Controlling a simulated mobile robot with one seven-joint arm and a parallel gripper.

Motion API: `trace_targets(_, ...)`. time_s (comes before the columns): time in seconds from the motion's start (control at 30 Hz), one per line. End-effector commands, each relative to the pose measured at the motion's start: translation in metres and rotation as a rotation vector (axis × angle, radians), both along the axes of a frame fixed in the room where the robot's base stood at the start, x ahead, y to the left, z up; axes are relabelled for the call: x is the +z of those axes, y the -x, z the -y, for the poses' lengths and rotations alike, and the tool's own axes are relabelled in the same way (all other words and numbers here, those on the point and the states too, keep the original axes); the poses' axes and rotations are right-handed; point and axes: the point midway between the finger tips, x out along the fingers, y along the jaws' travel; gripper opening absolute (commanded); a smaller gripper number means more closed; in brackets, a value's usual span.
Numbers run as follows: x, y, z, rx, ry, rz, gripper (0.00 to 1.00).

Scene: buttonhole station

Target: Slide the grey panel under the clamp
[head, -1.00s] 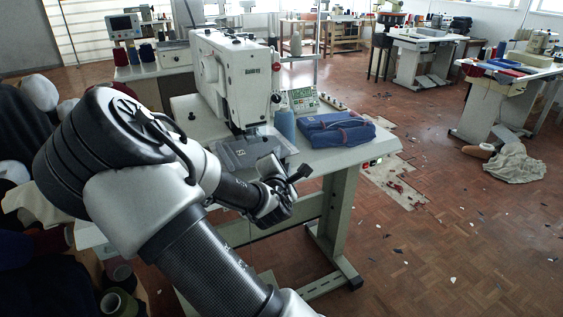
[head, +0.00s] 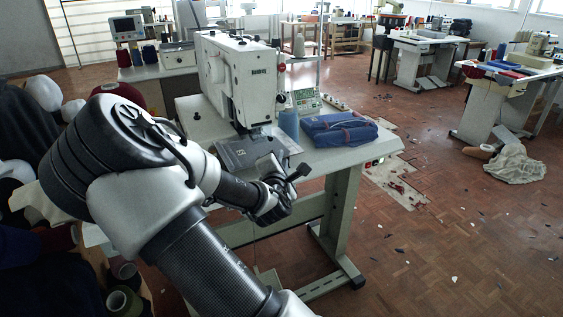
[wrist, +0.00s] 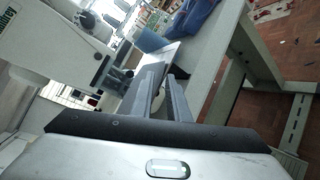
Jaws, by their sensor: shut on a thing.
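The grey panel (head: 236,156) lies flat at the front of the white buttonhole machine (head: 238,82), below its head. My gripper (wrist: 165,85) is shut at the panel's near side; its fingers hide the held edge. In the wrist view a pale flat surface (wrist: 172,52) shows just beyond the fingertips; I cannot tell whether it is panel or tabletop. The clamp (wrist: 117,80) is the small dark part under the machine head, left of my fingertips in the wrist view. Whether the panel's far edge is under it is hidden.
The white tabletop (head: 322,163) is clear at the front right.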

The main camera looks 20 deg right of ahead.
Motion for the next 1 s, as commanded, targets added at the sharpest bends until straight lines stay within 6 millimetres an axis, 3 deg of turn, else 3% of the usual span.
trace_targets(0.2,-0.002,0.0,-0.001,0.002,0.002,-0.006,0.0)
trace_targets(0.23,-0.002,0.0,-0.001,0.002,0.001,-0.005,0.18)
trace_targets(0.37,-0.001,0.0,0.0,0.001,0.001,-0.005,0.37)
trace_targets(0.73,0.001,0.005,-0.004,0.001,-0.001,-0.003,0.37)
trace_targets(0.87,0.006,0.022,-0.014,0.004,-0.001,-0.004,0.37)
trace_targets(1.0,0.014,0.05,-0.03,0.004,0.0,-0.005,0.37)
